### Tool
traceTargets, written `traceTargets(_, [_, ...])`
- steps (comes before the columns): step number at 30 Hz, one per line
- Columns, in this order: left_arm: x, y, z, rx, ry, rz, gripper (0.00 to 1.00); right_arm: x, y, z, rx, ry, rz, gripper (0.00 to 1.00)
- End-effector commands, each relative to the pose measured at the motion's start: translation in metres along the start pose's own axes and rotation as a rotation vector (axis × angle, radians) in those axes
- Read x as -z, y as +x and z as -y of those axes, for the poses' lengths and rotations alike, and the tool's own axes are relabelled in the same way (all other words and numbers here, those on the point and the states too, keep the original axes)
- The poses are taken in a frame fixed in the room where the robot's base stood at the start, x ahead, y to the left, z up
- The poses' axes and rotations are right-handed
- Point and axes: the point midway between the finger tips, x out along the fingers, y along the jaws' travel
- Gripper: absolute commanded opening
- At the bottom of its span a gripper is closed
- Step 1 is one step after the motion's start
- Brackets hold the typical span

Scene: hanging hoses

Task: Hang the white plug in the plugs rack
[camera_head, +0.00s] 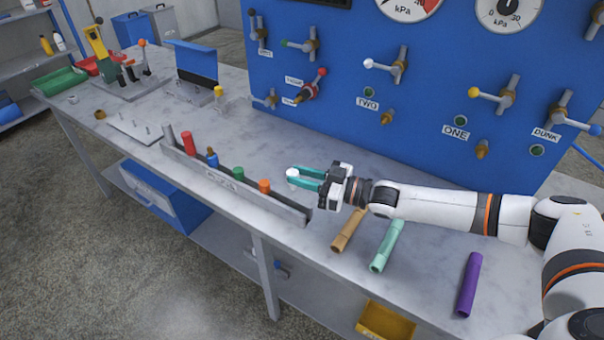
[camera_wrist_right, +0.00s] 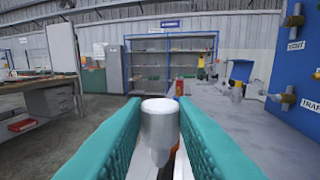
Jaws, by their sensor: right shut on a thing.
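The white plug (camera_wrist_right: 160,130) is upright between the teal fingers of my right gripper in the right wrist view. In the head view the white plug (camera_head: 292,174) shows at the fingertips of my right gripper (camera_head: 296,178), which is shut on it above the bench, just behind the right end of the plugs rack. The plugs rack (camera_head: 225,182) is a long grey rail along the bench's front edge. It holds grey, red, blue, green and orange plugs in a row from left to right. My left gripper is not in view.
Tan (camera_head: 348,230), mint (camera_head: 387,246) and purple (camera_head: 470,285) tubes lie on the bench to the right. A blue panel (camera_head: 420,110) with valves and gauges stands behind.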

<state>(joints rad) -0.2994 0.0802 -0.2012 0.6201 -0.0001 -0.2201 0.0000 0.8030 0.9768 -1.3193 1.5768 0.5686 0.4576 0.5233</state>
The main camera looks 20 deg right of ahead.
Motion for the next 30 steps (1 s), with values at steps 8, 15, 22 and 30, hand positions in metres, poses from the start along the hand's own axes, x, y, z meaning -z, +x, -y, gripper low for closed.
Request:
traceTargets(8, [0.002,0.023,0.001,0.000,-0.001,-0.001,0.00,0.031,0.000,-0.001,-0.001,0.002,0.001,0.03])
traceTargets(15, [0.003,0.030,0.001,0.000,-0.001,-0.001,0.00,0.043,0.000,0.000,-0.001,0.001,0.001,0.03])
traceTargets(22, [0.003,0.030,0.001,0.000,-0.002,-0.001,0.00,0.043,0.000,0.000,-0.001,0.001,0.001,0.03])
traceTargets(30, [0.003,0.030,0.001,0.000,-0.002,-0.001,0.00,0.043,0.000,0.000,-0.001,0.001,0.001,0.03])
